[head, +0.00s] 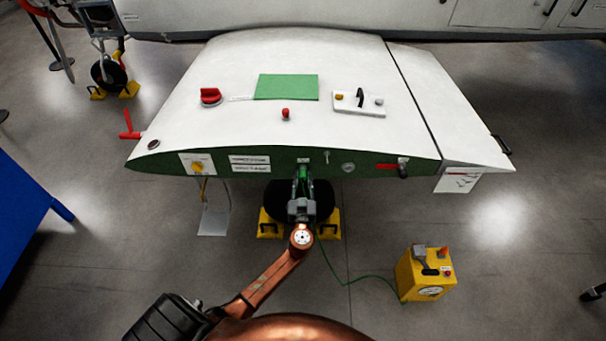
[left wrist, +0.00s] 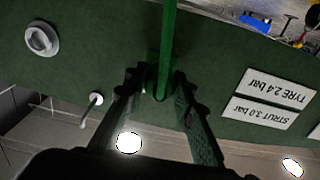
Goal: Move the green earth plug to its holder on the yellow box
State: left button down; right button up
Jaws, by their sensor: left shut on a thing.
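My left gripper (head: 303,187) reaches up to the green front panel (head: 225,165) of the white wing-like body. In the left wrist view its two fingers (left wrist: 157,100) close around the green earth plug (left wrist: 160,88), which is at the panel face. I cannot tell whether the plug is still seated in the panel. A thin green cable (head: 347,281) runs from below the gripper across the floor to the yellow box (head: 415,282). The box stands on the floor at the lower right with grey, dark and red fittings on top; I cannot tell which is the holder. My right gripper is out of view.
A dark wheel (head: 280,200) with yellow chocks (head: 268,226) stands behind my left arm under the panel. Pressure labels (left wrist: 275,102) and a round fitting (left wrist: 42,38) flank the plug. A blue table (head: 20,210) is at left.

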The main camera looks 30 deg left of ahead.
aim_at(303, 180)
pick_arm(q)
jog(key=shift+s+d, duration=0.1)
dwell(0.5)
jog(key=shift+s+d, duration=0.2)
jog(key=shift+s, duration=0.15)
jog(key=shift+s+d, duration=0.1)
jog(key=shift+b+v, duration=0.35)
jog(key=shift+v, duration=1.05)
